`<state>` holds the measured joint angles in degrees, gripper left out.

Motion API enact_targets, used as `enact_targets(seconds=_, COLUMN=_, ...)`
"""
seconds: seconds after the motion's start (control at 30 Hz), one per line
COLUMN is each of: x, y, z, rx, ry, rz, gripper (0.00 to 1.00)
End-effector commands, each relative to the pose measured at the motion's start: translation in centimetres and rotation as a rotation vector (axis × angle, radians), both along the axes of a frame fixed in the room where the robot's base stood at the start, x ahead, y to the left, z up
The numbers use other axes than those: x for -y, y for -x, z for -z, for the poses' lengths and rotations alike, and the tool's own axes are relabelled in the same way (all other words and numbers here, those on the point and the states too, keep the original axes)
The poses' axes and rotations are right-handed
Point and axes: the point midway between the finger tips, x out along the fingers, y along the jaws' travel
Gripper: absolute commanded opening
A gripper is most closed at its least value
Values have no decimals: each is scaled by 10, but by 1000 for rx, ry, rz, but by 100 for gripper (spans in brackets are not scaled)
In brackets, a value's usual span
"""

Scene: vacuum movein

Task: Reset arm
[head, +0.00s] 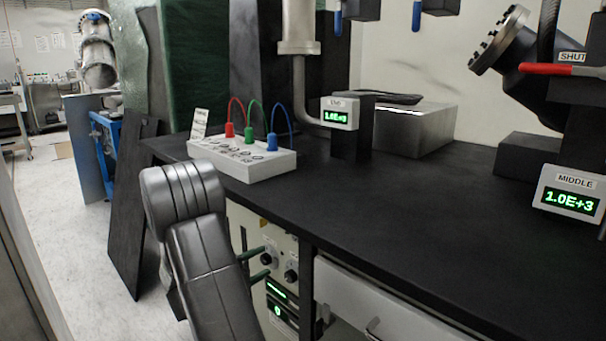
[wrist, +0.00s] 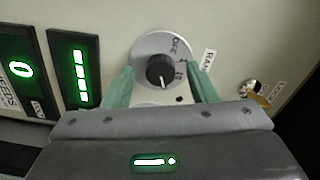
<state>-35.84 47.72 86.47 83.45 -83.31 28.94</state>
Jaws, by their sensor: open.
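My gripper (wrist: 160,88) shows in the wrist view with its two green fingers open. The fingers stand to either side of a round dial (wrist: 165,62) with a black knob and a silver face, and I cannot tell whether they touch it. The dial face carries the word OFF. In the head view, my grey arm reaches down in front of the bench, and the green fingers (head: 256,264) show beside the knobs of a panel (head: 280,240) under the bench top.
A black bench top (head: 400,190) carries a white box (head: 245,160) with red, green and blue plugs. Gauge displays (head: 338,115) and (head: 572,195) read 1.0E+3. A white drawer (head: 375,300) is right of the panel. Floor (head: 50,200) is clear at left.

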Motion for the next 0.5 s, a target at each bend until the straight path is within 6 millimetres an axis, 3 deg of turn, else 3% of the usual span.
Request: enact_targets(seconds=0.5, x=-1, y=0, z=-3, rx=-317, ry=319, rz=-1, gripper=52)
